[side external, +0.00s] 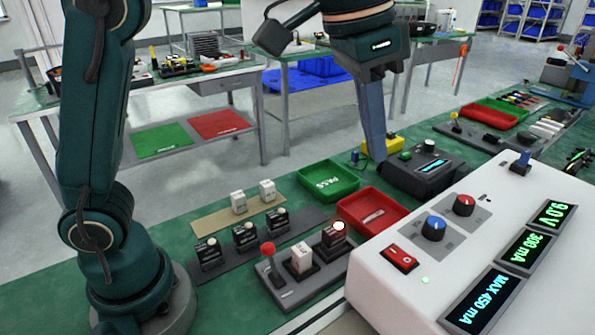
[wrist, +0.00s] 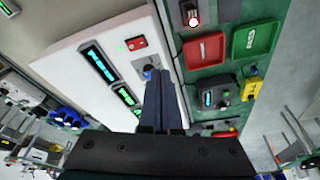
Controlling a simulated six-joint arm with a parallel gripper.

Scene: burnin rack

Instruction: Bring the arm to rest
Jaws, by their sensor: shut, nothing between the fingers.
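My arm reaches over from the left.
A white power supply (side external: 440,265) with lit displays stands at the right front. A green PASS tray (side external: 326,180) and a red tray (side external: 352,212) lie on the green bench. A lever fixture (side external: 290,290) and several small blocks sit left of them.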

